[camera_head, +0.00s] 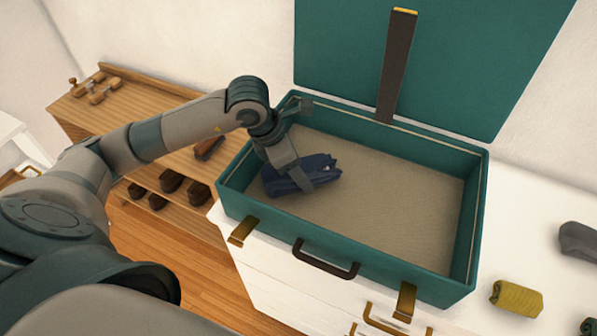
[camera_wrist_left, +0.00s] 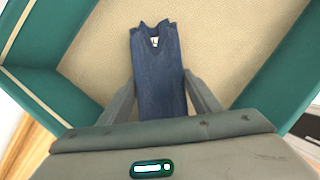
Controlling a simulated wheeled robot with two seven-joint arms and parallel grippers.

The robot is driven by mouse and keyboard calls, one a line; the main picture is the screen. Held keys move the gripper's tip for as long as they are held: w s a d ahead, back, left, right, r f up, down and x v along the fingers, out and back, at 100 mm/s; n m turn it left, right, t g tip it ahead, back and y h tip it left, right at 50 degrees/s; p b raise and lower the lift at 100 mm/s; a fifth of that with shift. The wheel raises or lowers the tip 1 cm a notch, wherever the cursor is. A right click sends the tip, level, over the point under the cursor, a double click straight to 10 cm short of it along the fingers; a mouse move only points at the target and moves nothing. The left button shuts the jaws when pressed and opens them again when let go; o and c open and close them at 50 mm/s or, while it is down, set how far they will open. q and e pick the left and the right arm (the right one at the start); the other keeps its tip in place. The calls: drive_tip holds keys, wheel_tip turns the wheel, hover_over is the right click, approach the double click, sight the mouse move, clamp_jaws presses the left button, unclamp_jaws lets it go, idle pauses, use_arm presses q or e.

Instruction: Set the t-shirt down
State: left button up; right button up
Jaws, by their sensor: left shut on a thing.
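The folded dark blue t-shirt (camera_head: 318,168) is inside the open green suitcase (camera_head: 478,185), toward its left end. It also shows in the left wrist view (camera_wrist_left: 158,80), between the two fingers. My left gripper (camera_head: 300,178) reaches down into the suitcase and is shut on the t-shirt. The t-shirt is at or just above the beige suitcase floor (camera_head: 400,205); I cannot tell whether it touches. My right gripper is not in view.
The suitcase lid (camera_head: 470,60) stands open at the back, with a strap (camera_head: 397,65). A rolled yellow garment (camera_head: 517,298) and a grey one (camera_head: 580,240) lie on the white dresser top at right. A wooden shoe rack (camera_head: 130,125) stands at left. The suitcase's middle and right are empty.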

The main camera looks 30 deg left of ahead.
use_arm(q)
drive_tip(key=shift+f+p, duration=0.3)
drive_tip(key=shift+f, duration=0.7)
drive_tip(key=shift+f, duration=0.1)
drive_tip(key=o, duration=1.1)
drive_tip(key=shift+o, duration=0.2)
